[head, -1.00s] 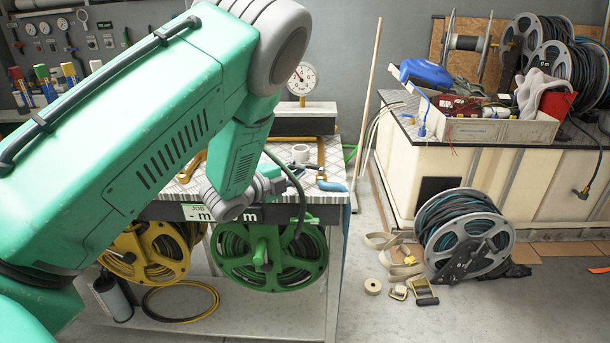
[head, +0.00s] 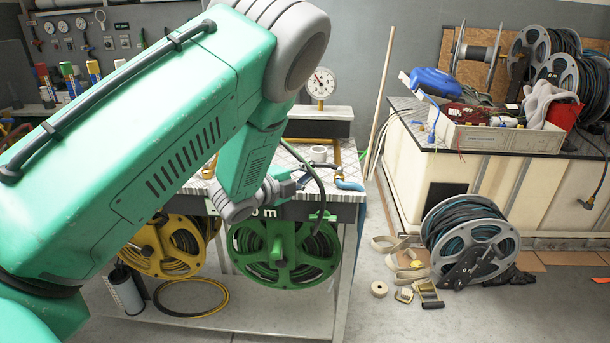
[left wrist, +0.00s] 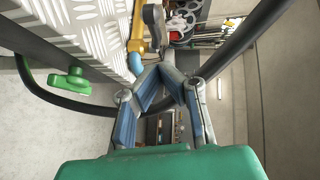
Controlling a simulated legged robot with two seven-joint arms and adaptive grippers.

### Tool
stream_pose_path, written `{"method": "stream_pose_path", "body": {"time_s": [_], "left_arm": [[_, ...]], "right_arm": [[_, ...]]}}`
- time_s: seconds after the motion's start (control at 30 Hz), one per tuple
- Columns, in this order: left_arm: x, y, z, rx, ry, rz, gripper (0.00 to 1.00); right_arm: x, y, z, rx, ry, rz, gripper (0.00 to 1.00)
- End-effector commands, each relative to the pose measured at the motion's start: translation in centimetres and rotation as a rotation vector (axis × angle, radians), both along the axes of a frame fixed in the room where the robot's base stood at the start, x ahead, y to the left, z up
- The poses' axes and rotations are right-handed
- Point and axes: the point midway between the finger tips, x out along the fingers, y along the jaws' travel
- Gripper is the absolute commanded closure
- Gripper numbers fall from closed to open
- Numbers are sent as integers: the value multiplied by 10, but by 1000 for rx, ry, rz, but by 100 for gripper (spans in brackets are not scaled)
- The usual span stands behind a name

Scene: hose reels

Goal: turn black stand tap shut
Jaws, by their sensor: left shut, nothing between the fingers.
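My left arm comes in from the left in the head view. My left gripper (head: 296,184) is over the front edge of the bench, partly hidden by its own wrist. In the left wrist view its two blue-padded fingers (left wrist: 168,74) are closed at the tips with nothing held. A brass pipe fitting with a blue end (left wrist: 135,62) lies just beyond the fingertips; the blue end also shows in the head view (head: 349,185). A grey-black part (left wrist: 153,20) rises beside the pipe. I cannot tell for sure which part is the black stand tap. My right gripper is not in view.
A green hose reel (head: 285,257) and a yellow reel (head: 165,249) hang under the bench's front. A dark hose (left wrist: 80,106) loops close around the gripper. A green handle (left wrist: 68,82) is left of it. A gauge (head: 321,83) stands behind. Floor right of the bench is partly clear.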

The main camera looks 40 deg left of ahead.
Motion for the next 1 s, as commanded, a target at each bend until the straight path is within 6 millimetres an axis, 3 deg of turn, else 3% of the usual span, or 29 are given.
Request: {"method": "stream_pose_path", "body": {"time_s": [0.5, 0.87, 0.97, 1.0], "left_arm": [[-75, 25, 7, -7, 0, 0, 100], [-84, 20, 11, -2, 1, -3, 100], [-87, 20, -4, -42, 41, 20, 100], [-90, 20, -17, -79, 81, 43, 100]], "right_arm": [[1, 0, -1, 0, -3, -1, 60], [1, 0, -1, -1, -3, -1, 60], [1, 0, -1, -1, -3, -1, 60], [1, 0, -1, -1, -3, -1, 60]]}}
